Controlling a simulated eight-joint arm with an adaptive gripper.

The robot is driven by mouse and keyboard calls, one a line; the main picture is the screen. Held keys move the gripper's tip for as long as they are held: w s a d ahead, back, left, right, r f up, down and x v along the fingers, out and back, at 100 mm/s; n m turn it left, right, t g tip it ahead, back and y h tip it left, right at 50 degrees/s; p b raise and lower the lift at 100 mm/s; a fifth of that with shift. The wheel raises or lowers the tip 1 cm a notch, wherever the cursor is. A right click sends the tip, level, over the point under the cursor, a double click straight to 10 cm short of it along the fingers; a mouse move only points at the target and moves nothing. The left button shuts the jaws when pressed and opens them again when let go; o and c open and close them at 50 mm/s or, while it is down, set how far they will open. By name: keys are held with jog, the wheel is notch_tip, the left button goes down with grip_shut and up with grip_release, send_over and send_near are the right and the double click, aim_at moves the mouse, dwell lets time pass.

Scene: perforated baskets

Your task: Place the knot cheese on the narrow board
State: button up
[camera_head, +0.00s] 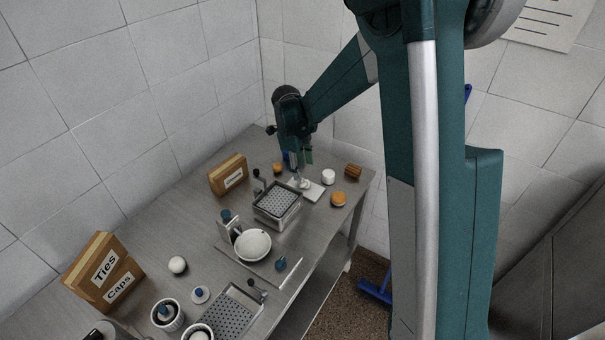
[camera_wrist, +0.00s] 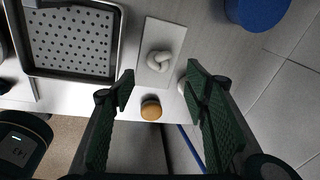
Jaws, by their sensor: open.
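The knot cheese (camera_wrist: 160,61) is a white knotted piece. It lies on the narrow board (camera_wrist: 165,27), a pale flat rectangle, in the wrist view. In the head view the knot cheese (camera_head: 304,184) shows on the near side of the board (camera_head: 314,192), below my gripper (camera_head: 299,165). In the wrist view my gripper (camera_wrist: 158,84) is open, with its green fingers spread to either side below the knot. Nothing shows between the fingers in their grip. The gap in height between fingertips and knot is hard to judge.
A perforated basket (camera_head: 265,214) stands left of the board. An orange-topped round item (camera_head: 338,199), a white cylinder (camera_head: 328,176) and an orange-brown item (camera_head: 353,171) sit to its right, near the table edge. A carton (camera_head: 217,182) and a white bowl (camera_head: 253,245) stand farther left.

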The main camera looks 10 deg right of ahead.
jog(key=shift+s+a+r, duration=0.1)
jog(key=shift+a+r, duration=0.05)
jog(key=shift+r, duration=0.75)
jog(key=shift+a+r, duration=0.15)
jog(key=shift+r, duration=0.7)
jog(key=s+d+r+n+t+y, duration=0.1)
jog(key=s+d+r+n+t, duration=0.2)
jog(key=s+r+n, duration=1.1)
jog(key=s+d+r+n+t, duration=0.1)
jog(key=s+n, duration=0.9)
jog(key=s, duration=1.3)
jog(key=shift+d+r+t+y, duration=0.15)
jog(key=shift+r+t+y, duration=0.25)
jog(key=shift+r+t, duration=0.6)
